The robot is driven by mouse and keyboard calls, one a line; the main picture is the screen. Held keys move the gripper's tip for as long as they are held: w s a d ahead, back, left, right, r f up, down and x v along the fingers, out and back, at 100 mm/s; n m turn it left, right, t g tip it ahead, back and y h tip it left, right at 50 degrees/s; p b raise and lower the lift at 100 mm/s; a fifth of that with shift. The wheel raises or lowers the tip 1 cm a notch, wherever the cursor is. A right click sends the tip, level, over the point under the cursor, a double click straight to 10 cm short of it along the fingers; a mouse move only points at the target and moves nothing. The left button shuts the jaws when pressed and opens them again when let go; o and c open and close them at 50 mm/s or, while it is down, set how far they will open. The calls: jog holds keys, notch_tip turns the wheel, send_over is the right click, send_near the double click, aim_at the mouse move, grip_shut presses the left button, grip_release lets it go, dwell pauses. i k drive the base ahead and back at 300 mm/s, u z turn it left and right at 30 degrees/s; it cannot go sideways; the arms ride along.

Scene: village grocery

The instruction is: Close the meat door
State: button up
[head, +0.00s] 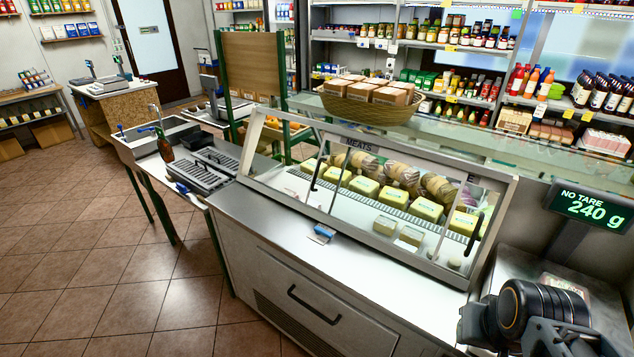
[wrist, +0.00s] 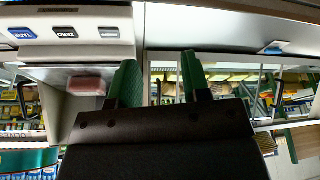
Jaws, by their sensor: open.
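The meat case (head: 352,231) is the chilled counter in the middle of the head view, with a "MEATS" label (head: 361,147) inside it. Its sloping front has clear glass door panels (head: 290,165) in a metal frame. One dark upright handle (head: 318,158) is at left of centre and another (head: 474,238) near the right end. I cannot tell how far the door stands open. My gripper (wrist: 160,82) shows two green fingers, apart and empty, in the wrist view. In the head view my arm is at the lower right, beside the case's right end and not touching either handle.
A scale display (head: 592,208) reading 240 g stands right of the case. A wicker basket (head: 368,109) sits on the glass top. A small blue-and-white item (head: 321,234) lies on the steel ledge. A pinkish pack (wrist: 87,86) is left of my fingers. Tiled floor is clear at left.

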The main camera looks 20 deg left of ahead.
aim_at(449, 172)
jog(key=u, duration=0.5)
jog(key=k, duration=1.05)
jog(key=u, duration=0.95)
jog(key=i, duration=2.15)
jog(key=z, duration=0.4)
